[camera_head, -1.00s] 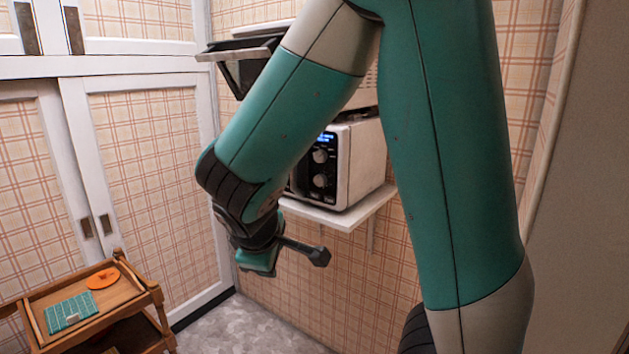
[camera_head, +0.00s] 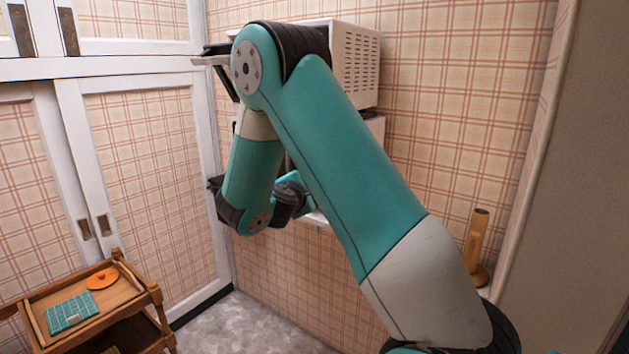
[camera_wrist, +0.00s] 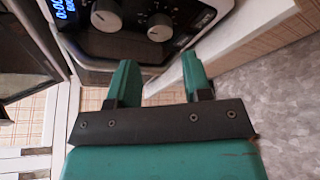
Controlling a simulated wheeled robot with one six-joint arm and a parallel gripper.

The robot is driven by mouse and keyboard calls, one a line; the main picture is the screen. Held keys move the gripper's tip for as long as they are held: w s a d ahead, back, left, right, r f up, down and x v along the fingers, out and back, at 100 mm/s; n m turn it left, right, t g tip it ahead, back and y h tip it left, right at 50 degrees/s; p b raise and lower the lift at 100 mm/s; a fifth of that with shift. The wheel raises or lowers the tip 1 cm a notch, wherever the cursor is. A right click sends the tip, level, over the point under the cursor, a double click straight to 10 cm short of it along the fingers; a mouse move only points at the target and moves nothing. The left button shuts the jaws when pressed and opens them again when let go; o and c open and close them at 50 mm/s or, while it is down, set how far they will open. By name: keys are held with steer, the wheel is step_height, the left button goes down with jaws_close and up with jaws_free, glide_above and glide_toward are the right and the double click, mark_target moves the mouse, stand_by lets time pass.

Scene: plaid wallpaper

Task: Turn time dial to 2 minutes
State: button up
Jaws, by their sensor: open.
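In the wrist view, the dark control panel (camera_wrist: 130,40) of the white appliance shows at the top, with a blue-lit display (camera_wrist: 65,9) at its left. Two round silver knobs sit on it, one nearer the display (camera_wrist: 107,17) and one farther right (camera_wrist: 160,27). I cannot tell which is the time dial, or read their settings. My gripper (camera_wrist: 160,78) is open and empty, its two teal fingers apart and pointing toward the panel, below the right knob and apart from it. In the head view, my arm hides the panel and most of the appliance (camera_head: 376,130).
A white vented unit (camera_head: 356,68) stands above the appliance. In the wrist view, a white shelf edge (camera_wrist: 235,35) runs close to the right finger. A wooden trolley (camera_head: 140,283) is at lower left. A tan cylindrical object (camera_head: 478,240) stands at the right.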

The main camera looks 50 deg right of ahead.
steer(key=p+x, duration=0.1)
steer(key=x, duration=0.6)
steer(key=c, duration=0.6)
